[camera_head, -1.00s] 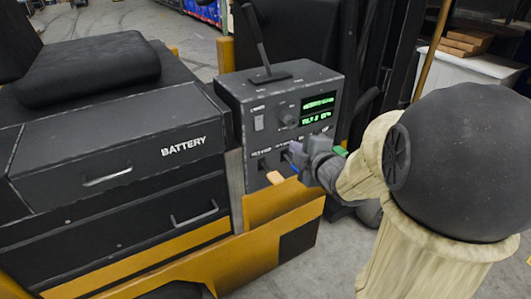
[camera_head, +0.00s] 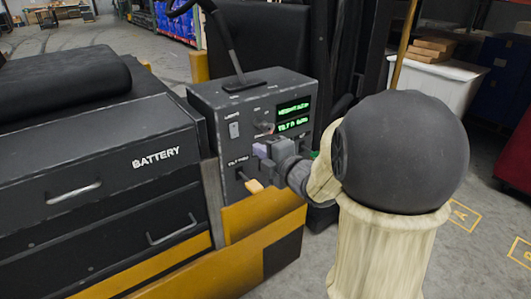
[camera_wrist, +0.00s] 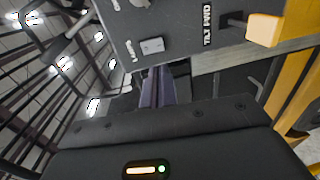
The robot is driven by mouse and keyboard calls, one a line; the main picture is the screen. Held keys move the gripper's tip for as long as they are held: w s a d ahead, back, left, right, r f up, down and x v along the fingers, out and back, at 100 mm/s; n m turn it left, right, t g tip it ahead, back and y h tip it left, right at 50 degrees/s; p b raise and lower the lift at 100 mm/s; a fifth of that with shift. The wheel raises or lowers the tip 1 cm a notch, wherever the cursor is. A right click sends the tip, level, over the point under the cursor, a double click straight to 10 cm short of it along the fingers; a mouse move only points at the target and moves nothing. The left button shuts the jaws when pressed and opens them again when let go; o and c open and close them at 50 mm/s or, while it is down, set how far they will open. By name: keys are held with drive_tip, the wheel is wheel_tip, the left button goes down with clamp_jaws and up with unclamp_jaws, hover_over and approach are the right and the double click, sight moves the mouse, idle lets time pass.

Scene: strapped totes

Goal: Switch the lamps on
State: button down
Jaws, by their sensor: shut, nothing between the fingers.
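No lamp is identifiable.
A knob (camera_head: 264,128) and a lit green display (camera_head: 294,115) are on the same panel. An orange-tipped lever (camera_head: 254,186) sticks out below, beside a tilt label. The battery housing (camera_head: 100,160) is at the left.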

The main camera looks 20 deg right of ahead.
sight(236, 136)
drive_tip(key=p+x, duration=0.1)
drive_tip(key=x, duration=0.8)
drive_tip(key=shift+w+a, duration=0.2)
drive_tip(key=shift+w, duration=0.1)
drive_tip(key=shift+w+d+f, duration=0.1)
drive_tip(key=shift+w, duration=0.05)
drive_tip(key=shift+w+f+b, duration=0.1)
drive_tip(key=shift+f+b, duration=0.05)
drive_tip(key=shift+b, duration=0.35)
